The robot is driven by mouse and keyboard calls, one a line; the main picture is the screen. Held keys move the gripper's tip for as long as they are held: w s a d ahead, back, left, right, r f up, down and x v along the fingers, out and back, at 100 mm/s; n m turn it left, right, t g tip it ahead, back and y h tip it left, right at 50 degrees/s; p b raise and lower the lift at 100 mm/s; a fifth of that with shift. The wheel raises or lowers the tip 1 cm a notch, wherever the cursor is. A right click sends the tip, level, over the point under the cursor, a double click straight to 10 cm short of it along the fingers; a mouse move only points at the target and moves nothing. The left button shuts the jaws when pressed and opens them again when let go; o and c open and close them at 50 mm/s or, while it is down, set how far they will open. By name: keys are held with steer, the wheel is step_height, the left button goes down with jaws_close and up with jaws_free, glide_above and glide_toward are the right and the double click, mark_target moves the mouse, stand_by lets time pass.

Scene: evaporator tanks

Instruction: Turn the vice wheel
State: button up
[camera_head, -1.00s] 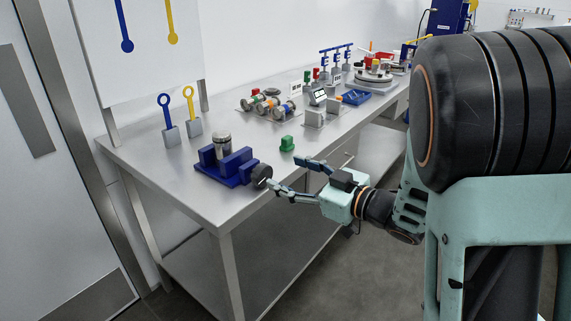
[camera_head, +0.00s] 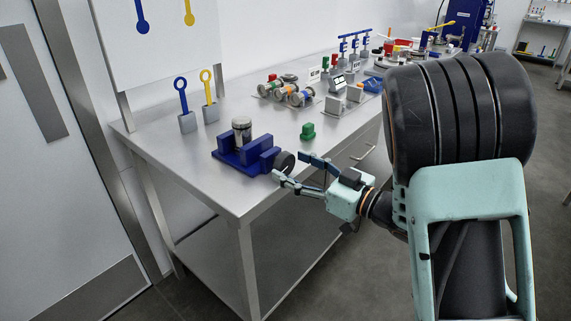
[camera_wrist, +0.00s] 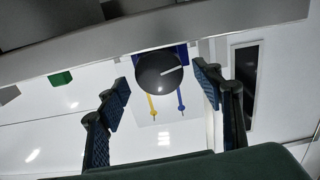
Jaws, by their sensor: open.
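The blue vice (camera_head: 240,156) stands near the front corner of the steel table and holds a metal cylinder (camera_head: 242,131) upright in its jaws. Its dark round wheel (camera_head: 284,161) faces my gripper. In the wrist view the wheel (camera_wrist: 158,71) is a black disc with a pale line on it, between and beyond the two fingers. My gripper (camera_head: 288,168) is open at the table's front edge, its fingertips close to the wheel. In the wrist view the open fingers (camera_wrist: 162,93) stand either side of the wheel. I cannot tell whether either finger touches it.
A green block (camera_head: 308,132) sits on the table to the right of the vice. A blue key-shaped tool (camera_head: 182,96) and a yellow one (camera_head: 207,90) stand in grey blocks behind. Several spools (camera_head: 286,91) lie farther back. The tabletop (camera_head: 180,155) left of the vice is bare.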

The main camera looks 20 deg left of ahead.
mark_target(288, 165)
steer(key=shift+x, duration=1.5)
steer(key=shift+c, duration=0.3)
steer(key=c, duration=1.1)
steer(key=n+b, duration=0.2)
steer(key=b, duration=0.1)
steer(key=shift+f+n, duration=0.2)
steer(key=shift+n, duration=0.2)
steer(key=shift+r+n+b, duration=0.15)
steer(key=shift+n+b, duration=0.85)
steer(key=o, duration=1.2)
steer(key=shift+c, duration=0.2)
